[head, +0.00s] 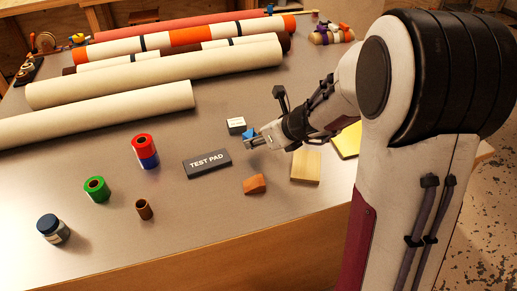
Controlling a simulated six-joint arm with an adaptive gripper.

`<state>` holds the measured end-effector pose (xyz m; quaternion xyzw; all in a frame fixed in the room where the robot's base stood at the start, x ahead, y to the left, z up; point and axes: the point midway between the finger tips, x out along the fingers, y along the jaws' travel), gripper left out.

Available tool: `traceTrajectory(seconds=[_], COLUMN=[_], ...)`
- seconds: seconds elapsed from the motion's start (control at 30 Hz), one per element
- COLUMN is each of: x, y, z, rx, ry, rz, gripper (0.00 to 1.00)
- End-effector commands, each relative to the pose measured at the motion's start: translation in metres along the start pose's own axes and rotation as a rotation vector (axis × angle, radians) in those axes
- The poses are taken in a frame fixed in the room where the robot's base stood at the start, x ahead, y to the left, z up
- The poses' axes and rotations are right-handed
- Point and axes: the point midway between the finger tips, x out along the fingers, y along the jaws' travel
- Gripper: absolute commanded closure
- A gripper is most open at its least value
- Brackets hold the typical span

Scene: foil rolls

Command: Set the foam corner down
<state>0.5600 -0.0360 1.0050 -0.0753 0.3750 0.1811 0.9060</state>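A small blue piece, which looks like the foam corner (249,133), sits at the fingertips of my gripper (252,140). My gripper appears shut on it, with the fingers partly covering it. The gripper reaches in from the right, above the table behind the test pad. The gap between the piece and the table is hard to judge from this view.
A dark block marked TEST PAD (207,163) lies below left of my gripper. A white box (236,125) stands close behind the blue piece. An orange-brown wedge (255,184) and a wooden block (306,168) lie in front. Several long rolls (155,74) fill the back.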

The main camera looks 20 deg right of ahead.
Motion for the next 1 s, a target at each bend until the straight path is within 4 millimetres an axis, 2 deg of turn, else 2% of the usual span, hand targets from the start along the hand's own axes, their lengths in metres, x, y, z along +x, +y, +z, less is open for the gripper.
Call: traceTrajectory(seconds=[0.23,0.7,1.0], x=[0.004,0.027,0.029], y=[0.000,0.000,0.000], z=[-0.004,-0.028,-0.030], rx=[0.002,0.001,0.000], ry=[0.000,0.001,0.000], rz=[0.001,0.000,-0.001], gripper=[0.76,0.76,0.76])
